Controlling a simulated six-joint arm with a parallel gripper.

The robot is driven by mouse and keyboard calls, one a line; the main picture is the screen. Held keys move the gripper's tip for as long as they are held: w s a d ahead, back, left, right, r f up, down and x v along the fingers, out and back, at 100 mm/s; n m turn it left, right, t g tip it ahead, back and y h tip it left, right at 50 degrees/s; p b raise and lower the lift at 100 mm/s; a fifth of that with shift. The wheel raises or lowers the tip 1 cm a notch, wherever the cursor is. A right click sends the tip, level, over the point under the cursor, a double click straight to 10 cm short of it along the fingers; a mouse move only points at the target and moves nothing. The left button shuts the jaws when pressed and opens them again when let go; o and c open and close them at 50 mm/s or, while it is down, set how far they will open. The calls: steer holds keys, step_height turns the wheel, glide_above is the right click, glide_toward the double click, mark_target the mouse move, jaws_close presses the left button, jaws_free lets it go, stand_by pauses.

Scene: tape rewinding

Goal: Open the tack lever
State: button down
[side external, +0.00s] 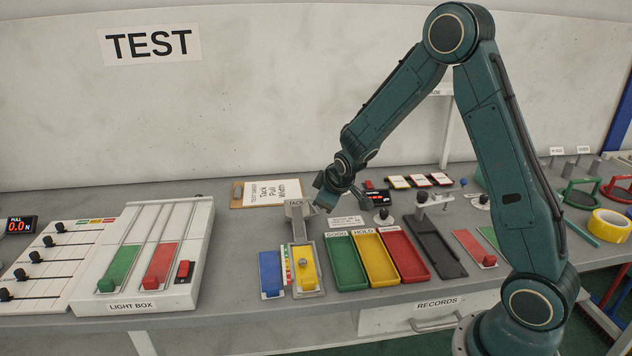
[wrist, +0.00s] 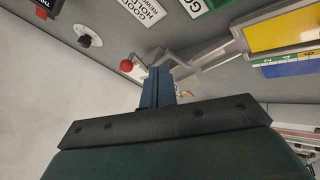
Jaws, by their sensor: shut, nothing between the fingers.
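The tack station is a grey upright labelled TACK (side external: 295,203) on a grey base, with a yellow plate (side external: 306,262) in front. In the wrist view a lever with a red ball knob (wrist: 126,65) stands beside grey metal parts of the station (wrist: 185,58). The knob is hidden in the side view, behind my gripper (side external: 322,203). My gripper is shut and empty, just right of the TACK upright. In the wrist view its dark blue fingers (wrist: 157,86) are together, to the right of the knob. I cannot tell whether they touch the lever.
A blue plate (side external: 270,273) stands left of the yellow one. Green (side external: 345,265), yellow (side external: 374,262) and red (side external: 403,258) trays lie to the right. The light box (side external: 150,270) is at the left. A clipboard (side external: 237,195) lies behind the station.

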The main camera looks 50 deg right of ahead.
steer(key=shift+w+d+f, duration=0.25)
steer(key=shift+w+d, duration=0.1)
steer(key=shift+d, duration=0.3)
steer(key=shift+w+d+f, duration=0.2)
steer(key=shift+w+d, duration=0.15)
steer(key=shift+d, duration=0.25)
steer(key=shift+w+d, duration=0.35)
steer(key=shift+d, duration=0.45)
steer(key=shift+d, duration=0.1)
steer(key=shift+d+n+t+y, duration=0.3)
steer(key=shift+d+n+y, duration=0.35)
steer(key=shift+n, duration=0.45)
steer(key=shift+w+d, duration=0.1)
steer(key=shift+d, duration=0.75)
